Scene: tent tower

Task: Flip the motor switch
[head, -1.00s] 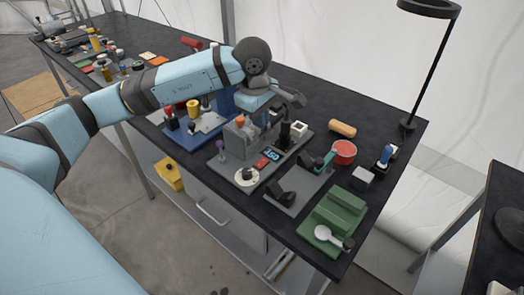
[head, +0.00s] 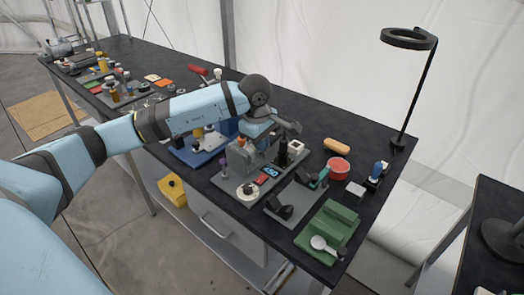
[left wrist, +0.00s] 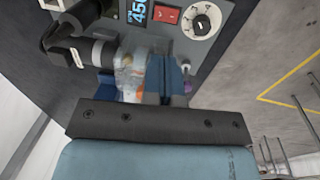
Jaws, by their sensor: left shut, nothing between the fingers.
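A grey instrument panel (head: 228,183) stands on the black bench. It carries a red rocker switch (head: 262,179), a blue lit display (head: 271,171) and a round white dial with a dark knob (head: 247,190). In the left wrist view the red switch (left wrist: 167,16) lies between the display (left wrist: 139,12) and the dial (left wrist: 202,21) at the top. My left gripper (left wrist: 166,62) is shut and empty, pointing at the panel beside a clear vessel (left wrist: 130,75). It is apart from the red switch. In the head view its fingertips are hard to make out. My right gripper is not in view.
To the right are a green block fixture (head: 326,230), a red round container (head: 339,169) and a lamp (head: 408,38). A yellow box (head: 173,189) sits below the bench.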

